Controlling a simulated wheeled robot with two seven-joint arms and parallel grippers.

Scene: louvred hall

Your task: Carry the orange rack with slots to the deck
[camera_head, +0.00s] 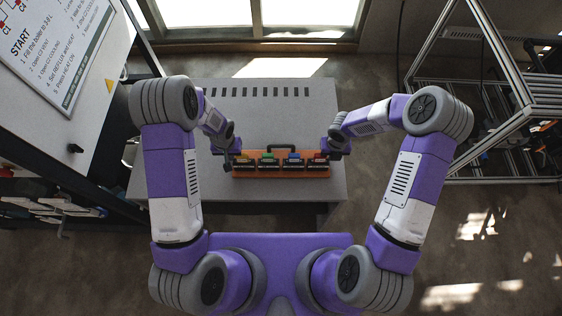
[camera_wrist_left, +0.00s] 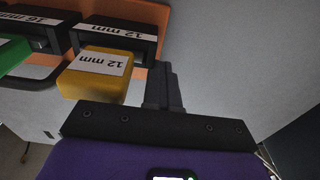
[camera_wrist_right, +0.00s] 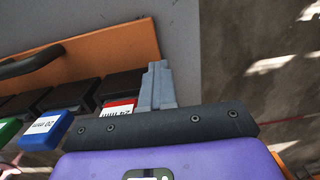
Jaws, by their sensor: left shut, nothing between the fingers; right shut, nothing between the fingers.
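The orange rack (camera_head: 281,173) lies near the front edge of a grey surface in the head view, with a dark handle and several black slots holding yellow, green, blue and red labelled pieces. My left gripper (camera_head: 227,161) is at the rack's left end; its shut fingers (camera_wrist_left: 163,88) show beside the yellow "12 mm" piece (camera_wrist_left: 97,72) in the left wrist view. My right gripper (camera_head: 328,158) is at the right end; its shut fingers (camera_wrist_right: 157,86) show beside the red piece (camera_wrist_right: 117,107). Neither holds anything. Whether the fingers touch the rack I cannot tell.
The grey surface (camera_head: 180,110) has a row of dark slots (camera_head: 262,92) toward the back and is otherwise bare. A panel with printed instructions (camera_head: 55,45) stands on the left. A metal frame (camera_head: 500,75) stands on the right. Open floor (camera_head: 385,75) lies between.

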